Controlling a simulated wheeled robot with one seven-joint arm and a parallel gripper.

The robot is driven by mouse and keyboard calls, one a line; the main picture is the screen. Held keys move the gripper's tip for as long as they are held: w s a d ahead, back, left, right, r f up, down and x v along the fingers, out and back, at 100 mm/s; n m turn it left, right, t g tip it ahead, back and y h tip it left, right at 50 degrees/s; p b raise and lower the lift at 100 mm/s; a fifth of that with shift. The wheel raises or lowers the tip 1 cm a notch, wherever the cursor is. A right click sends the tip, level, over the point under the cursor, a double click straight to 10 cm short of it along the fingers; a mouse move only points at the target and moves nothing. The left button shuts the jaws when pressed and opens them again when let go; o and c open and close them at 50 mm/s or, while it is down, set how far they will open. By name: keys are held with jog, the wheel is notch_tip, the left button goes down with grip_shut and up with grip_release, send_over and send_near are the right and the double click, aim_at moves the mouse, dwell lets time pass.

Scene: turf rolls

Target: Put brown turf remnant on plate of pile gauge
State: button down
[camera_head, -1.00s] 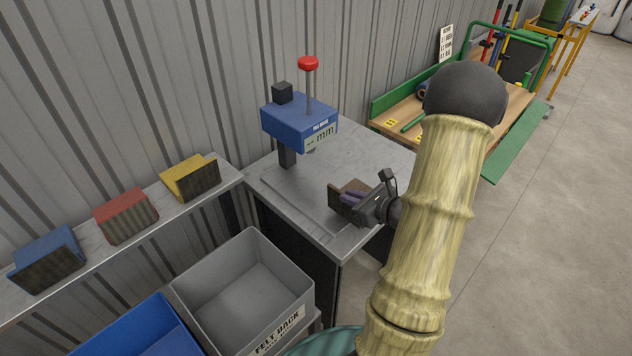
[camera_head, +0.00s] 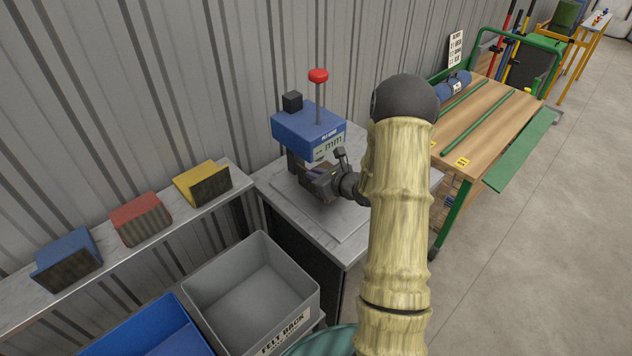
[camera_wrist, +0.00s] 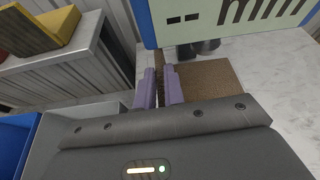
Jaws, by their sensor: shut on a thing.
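The pile gauge (camera_head: 308,132) has a blue head with a display and a red knob on a lever. Its flat grey plate (camera_head: 343,238) lies on the bench below. My gripper (camera_wrist: 160,84) is shut on the brown turf remnant (camera_wrist: 207,78), its purple fingers around an upright part while a flat part extends to the right. In the head view the remnant (camera_head: 306,184) is beside the gauge's column, low over the plate and just below the head. My gripper hides part of it, and I cannot tell whether it touches the plate.
A shelf (camera_head: 100,250) at left holds blue (camera_head: 66,250), red (camera_head: 138,210) and yellow (camera_head: 202,175) sample blocks. A grey bin (camera_head: 262,240) and a blue bin (camera_head: 165,318) stand in front. A wooden-topped green workbench (camera_head: 490,110) is at right. The gauge's head overhangs closely.

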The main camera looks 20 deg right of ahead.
jog(key=shift+f, duration=0.1)
jog(key=shift+f+p, duration=0.5)
jog(key=shift+f, duration=1.15)
jog(key=c, duration=1.5)
grip_release()
jog(key=b+v, duration=0.2)
jog(key=v, duration=1)
jog(key=shift+r, duration=0.1)
